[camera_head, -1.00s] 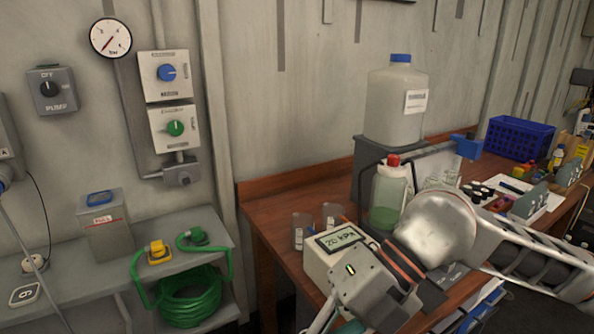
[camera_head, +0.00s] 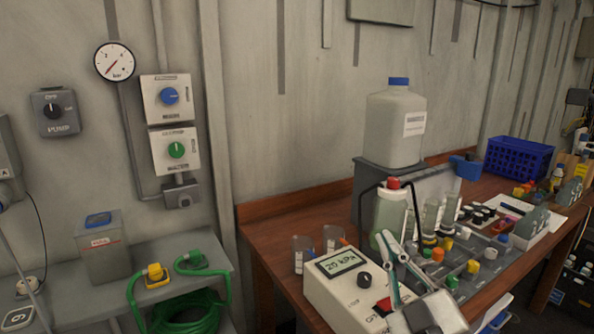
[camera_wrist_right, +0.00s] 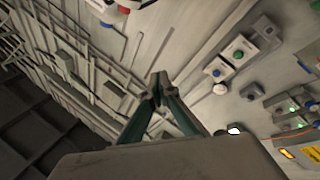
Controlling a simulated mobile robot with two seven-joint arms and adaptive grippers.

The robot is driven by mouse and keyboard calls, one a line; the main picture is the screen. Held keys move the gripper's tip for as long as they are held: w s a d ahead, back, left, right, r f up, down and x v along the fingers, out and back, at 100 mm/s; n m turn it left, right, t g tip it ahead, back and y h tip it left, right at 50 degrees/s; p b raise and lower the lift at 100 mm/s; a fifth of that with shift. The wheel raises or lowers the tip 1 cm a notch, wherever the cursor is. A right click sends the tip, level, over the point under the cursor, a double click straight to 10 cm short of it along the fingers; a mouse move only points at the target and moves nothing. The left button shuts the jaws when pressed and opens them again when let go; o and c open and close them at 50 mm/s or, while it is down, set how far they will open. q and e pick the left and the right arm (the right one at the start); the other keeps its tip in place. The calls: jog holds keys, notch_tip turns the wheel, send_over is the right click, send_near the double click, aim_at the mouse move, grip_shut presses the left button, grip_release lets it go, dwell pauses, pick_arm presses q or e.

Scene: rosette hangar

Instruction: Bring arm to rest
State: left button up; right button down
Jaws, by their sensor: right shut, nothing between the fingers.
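My right gripper (camera_head: 388,262) is at the lower middle of the head view, in front of the wooden bench and beside the pressure box. Its green-sided fingers point up and are shut with nothing between them. The right wrist view also shows the shut fingers (camera_wrist_right: 158,82), pointing toward the wall, with their tips together. The rest of my right arm is mostly below the head view's lower edge. My left gripper is not in view.
The pressure box (camera_head: 345,285) reads 20 kPa.

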jog(key=s+d+f+m+g+h, duration=0.2)
jog(key=d+f+g+h, duration=0.15)
jog(key=d+f, duration=0.45)
jog(key=s+d+f+m+g+h, duration=0.25)
jog(key=d+f+h, duration=0.2)
jog(key=f, duration=0.75)
jog(key=s+d+f+n+g+h, duration=0.1)
jog(key=s+d+f+g, duration=0.3)
jog(key=s+f, duration=0.4)
jog(key=s+d+f+g+h, duration=0.1)
jog(key=s+d+f+g, duration=0.3)
jog(key=s+f, duration=0.35)
jog(key=w+a+f+m+t+y, duration=0.2)
jog(key=a+f+y, duration=0.5)
jog(key=a+f, duration=0.6)
jog(key=shift+a+t+y, duration=0.4)
jog(key=shift+a+t, duration=0.3)
jog(key=shift+a, duration=0.9)
jog(key=shift+w+m, duration=0.1)
jog(key=shift+m, duration=0.15)
